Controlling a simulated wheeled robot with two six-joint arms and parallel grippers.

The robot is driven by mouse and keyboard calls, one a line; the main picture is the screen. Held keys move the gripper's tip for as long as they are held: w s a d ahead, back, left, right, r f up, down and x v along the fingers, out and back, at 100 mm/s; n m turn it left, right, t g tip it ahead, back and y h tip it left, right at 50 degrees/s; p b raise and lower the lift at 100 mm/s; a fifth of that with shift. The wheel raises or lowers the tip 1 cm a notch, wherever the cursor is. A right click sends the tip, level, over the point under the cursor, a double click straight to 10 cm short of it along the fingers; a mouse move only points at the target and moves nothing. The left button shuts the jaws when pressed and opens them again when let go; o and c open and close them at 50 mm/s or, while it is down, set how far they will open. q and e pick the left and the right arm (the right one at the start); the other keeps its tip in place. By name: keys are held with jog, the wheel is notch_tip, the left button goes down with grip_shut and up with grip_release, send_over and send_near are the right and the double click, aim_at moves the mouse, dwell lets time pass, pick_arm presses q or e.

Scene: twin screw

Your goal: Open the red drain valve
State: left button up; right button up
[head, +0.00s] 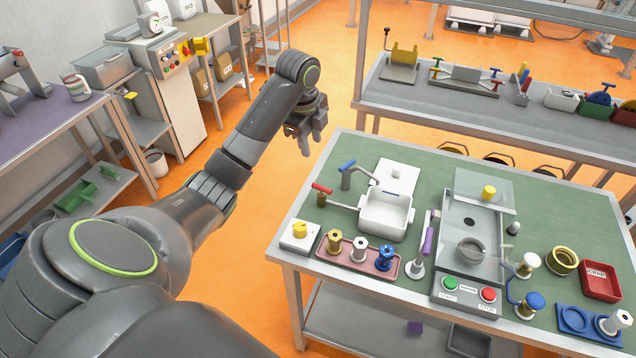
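The red drain valve handle (322,188) sticks out on the left side of the white sink (385,215), on the green-topped table. A brass-coloured fitting (321,200) is below the handle, and a grey pipe (345,207) runs from there to the sink. My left gripper (311,148) hangs past the table's far left edge, beyond the red handle and apart from it. Its two fingers point down, look spread and hold nothing that I can see. My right gripper is out of view.
A white box with a yellow knob (300,231) and a pink tray (357,262) with several spools are in front of the valve. Orange floor (235,265) is clear left of the table.

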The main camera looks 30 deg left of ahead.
pick_arm(q)
jog(key=b, duration=0.9)
send_near(319, 186)
jog(key=f, duration=0.2)
jog(key=w+f+p, duration=0.1)
jog(key=f, duration=0.2)
jog(key=f+p, duration=0.1)
jog(key=f, duration=0.2)
jog(key=shift+w+a, duration=0.15)
jog(key=shift+w, duration=0.15)
